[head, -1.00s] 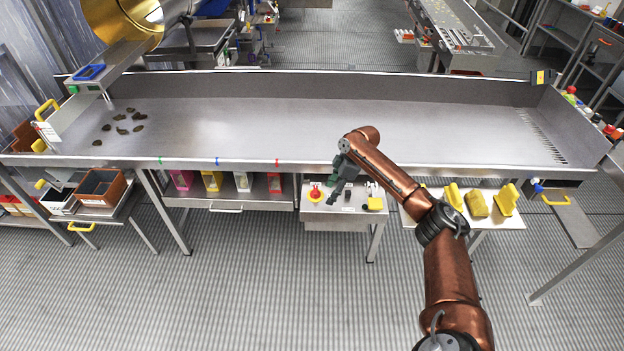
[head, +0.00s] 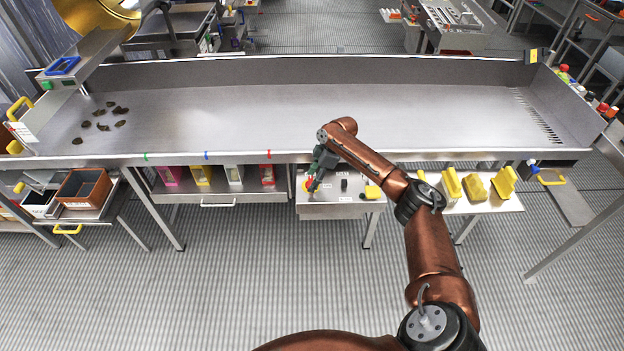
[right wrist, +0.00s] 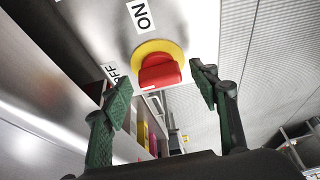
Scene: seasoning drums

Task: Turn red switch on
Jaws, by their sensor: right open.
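The red switch (right wrist: 159,72) is a red knob on a yellow round base, in the middle of the right wrist view. In the head view my right gripper (head: 313,184) is over the left part of the small control panel (head: 340,208) and largely covers the switch (head: 307,185). My left gripper is not in view.
The panel hangs below the front edge of a long metal table (head: 290,115). A black control (head: 344,184) and a yellow block (head: 373,192) sit to the right on the panel. Yellow scoops (head: 476,187) stand on a shelf further right. Coloured boxes (head: 203,175) are at left.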

